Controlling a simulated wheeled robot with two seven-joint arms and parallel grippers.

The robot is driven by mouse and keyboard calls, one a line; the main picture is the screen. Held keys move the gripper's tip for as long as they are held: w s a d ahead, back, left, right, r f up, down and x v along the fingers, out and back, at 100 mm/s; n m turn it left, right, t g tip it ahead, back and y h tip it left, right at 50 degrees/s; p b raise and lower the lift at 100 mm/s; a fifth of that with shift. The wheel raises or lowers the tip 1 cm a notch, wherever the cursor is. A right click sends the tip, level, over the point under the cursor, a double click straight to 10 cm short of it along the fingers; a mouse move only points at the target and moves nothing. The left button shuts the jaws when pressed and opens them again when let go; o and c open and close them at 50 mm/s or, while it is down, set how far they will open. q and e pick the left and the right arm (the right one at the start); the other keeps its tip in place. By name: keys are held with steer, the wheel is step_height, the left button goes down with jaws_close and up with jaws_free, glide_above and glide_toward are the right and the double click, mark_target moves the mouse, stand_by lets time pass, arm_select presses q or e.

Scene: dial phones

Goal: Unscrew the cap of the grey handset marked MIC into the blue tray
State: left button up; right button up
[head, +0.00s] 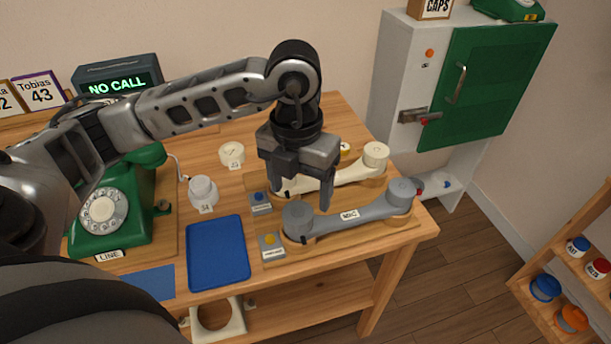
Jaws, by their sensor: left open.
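The grey handset (357,214) marked MIC lies across a wooden cradle near the table's right front corner. It has a round cap at each end, a left one (298,218) and a right one (403,190). Both look in place. The blue tray (218,282) lies flat on the table to the left of the handset, and it is empty. My left gripper (301,199) is open and points down above the handset's left end. Its fingers hide part of the cream handset behind. I cannot tell whether a finger touches the grey handset. My right gripper is not in view.
A cream handset (375,155) lies behind the grey one. A green dial phone (105,212) is at left. A green-doored cabinet (490,85) stands behind right.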

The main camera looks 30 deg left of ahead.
mark_target(298, 212)
arm_select(q)
steer(key=shift+w+a, duration=0.2)
steer(key=shift+a, duration=0.15)
steer(key=shift+s+f+b, duration=0.1)
steer(key=shift+f+b, duration=0.65)
steer(key=shift+f, duration=0.15)
step_height(298, 212, down, 3)
steer(key=shift+r+b, duration=0.15)
steer(key=shift+b, duration=1)
steer(key=shift+f+b, duration=0.65)
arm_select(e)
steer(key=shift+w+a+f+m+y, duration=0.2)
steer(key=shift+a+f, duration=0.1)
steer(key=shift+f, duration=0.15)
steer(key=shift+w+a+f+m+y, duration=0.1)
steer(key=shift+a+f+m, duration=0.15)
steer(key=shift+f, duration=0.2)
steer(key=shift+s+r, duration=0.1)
